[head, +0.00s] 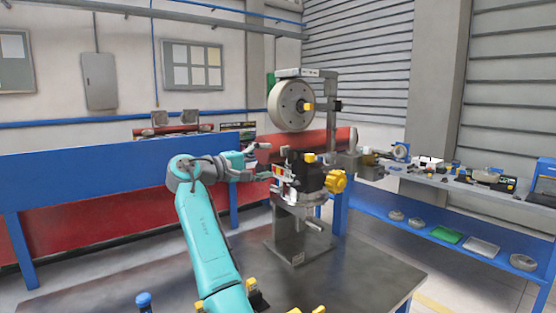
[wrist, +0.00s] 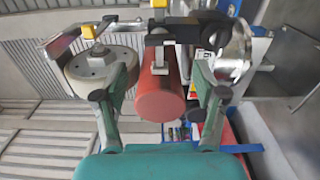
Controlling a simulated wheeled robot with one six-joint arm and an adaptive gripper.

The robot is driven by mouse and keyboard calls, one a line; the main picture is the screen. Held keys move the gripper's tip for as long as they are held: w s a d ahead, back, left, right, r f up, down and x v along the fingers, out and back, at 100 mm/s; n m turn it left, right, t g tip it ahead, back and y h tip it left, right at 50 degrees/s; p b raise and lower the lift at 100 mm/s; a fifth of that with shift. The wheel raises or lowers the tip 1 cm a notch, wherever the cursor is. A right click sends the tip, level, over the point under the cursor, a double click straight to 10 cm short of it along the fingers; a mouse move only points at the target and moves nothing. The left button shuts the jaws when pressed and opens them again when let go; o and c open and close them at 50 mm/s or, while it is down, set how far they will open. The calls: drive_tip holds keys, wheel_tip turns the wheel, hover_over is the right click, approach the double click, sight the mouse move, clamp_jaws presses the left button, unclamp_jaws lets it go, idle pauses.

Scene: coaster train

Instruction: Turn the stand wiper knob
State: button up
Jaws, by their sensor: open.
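The grey metal stand (head: 285,240) rises from the dark tabletop, with a large grey wheel (head: 290,105) at its top. A red cylindrical knob (wrist: 160,98) shows its round end in the wrist view, below a black bracket. It looks like the wiper knob, though no label confirms this. My gripper (head: 266,162) is open at the left side of the stand's middle section. In the wrist view, the fingers (wrist: 160,108) are on either side of the red knob, with gaps visible. Finger contact with it is not seen. In the head view, the knob is small and hard to make out.
A large yellow knob (head: 335,181) sits on the stand's right front. The dark table (head: 360,275) is clear right of the stand. Blue and yellow parts lie along its front edge. A shelf bench (head: 440,185) with several items stands at right.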

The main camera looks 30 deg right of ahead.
drive_tip(key=shift+a, duration=2.35)
drive_tip(key=shift+s, duration=0.1)
